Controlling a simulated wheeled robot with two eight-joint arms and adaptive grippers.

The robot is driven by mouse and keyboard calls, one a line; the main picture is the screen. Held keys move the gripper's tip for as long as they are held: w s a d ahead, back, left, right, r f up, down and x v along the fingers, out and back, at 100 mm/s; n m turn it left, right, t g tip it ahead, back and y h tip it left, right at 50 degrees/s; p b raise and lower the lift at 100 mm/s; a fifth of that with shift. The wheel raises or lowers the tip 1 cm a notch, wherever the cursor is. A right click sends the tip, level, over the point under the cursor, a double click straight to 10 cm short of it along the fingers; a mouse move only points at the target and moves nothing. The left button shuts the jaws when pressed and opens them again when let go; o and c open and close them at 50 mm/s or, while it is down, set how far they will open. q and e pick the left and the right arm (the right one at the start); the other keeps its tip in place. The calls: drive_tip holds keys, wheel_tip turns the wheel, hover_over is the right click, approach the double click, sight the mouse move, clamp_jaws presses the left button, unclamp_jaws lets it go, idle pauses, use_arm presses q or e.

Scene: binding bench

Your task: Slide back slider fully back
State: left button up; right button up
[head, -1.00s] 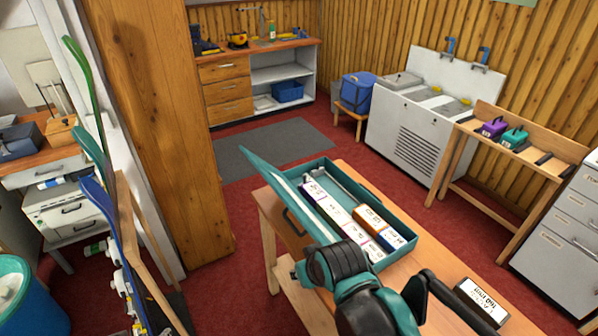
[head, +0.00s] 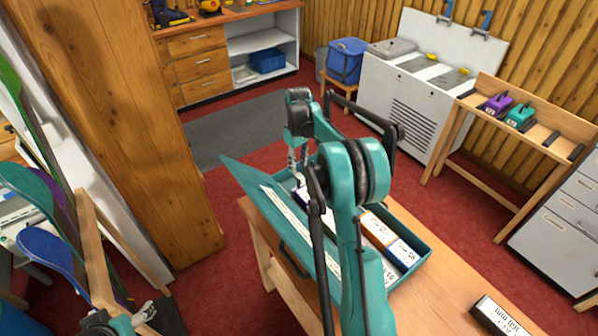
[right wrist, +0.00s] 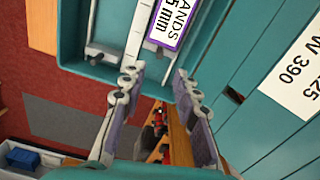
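A teal box (head: 425,255) with its lid (head: 235,180) tilted open stands on the wooden bench. In the right wrist view a grey rail (right wrist: 93,20) runs inside the box, with a grey slider-like piece (right wrist: 103,54) near its end. I cannot tell for certain that this is the back slider; in the head view my right arm hides it. My right gripper (head: 297,170) points down over the box's far end; in its wrist view the fingers (right wrist: 160,85) are apart with nothing between them. My left gripper (head: 135,318) is at the bottom left, its opening unclear.
White and orange labelled cartons (head: 378,228) lie in the box; a purple-edged one (right wrist: 172,20) is close to the right fingers. A labelled block (head: 497,315) lies on the bench (head: 440,290). A wooden post (head: 125,120) and leaning skis or boards (head: 45,250) stand left.

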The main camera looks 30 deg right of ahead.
sight(299, 187)
drive_tip(key=shift+s+d+f, duration=0.1)
drive_tip(key=shift+s+f, duration=0.1)
drive_tip(key=shift+f, duration=0.5)
wheel_tip(299, 187, down, 6)
drive_tip(key=shift+f+b, duration=0.2)
drive_tip(key=shift+b, duration=0.85)
use_arm(q)
drive_tip(key=shift+s+a+f, duration=0.1)
drive_tip(key=shift+s+f, duration=0.15)
drive_tip(key=shift+f, duration=0.8)
use_arm(e)
drive_tip(key=shift+w, duration=0.1)
clamp_jaws()
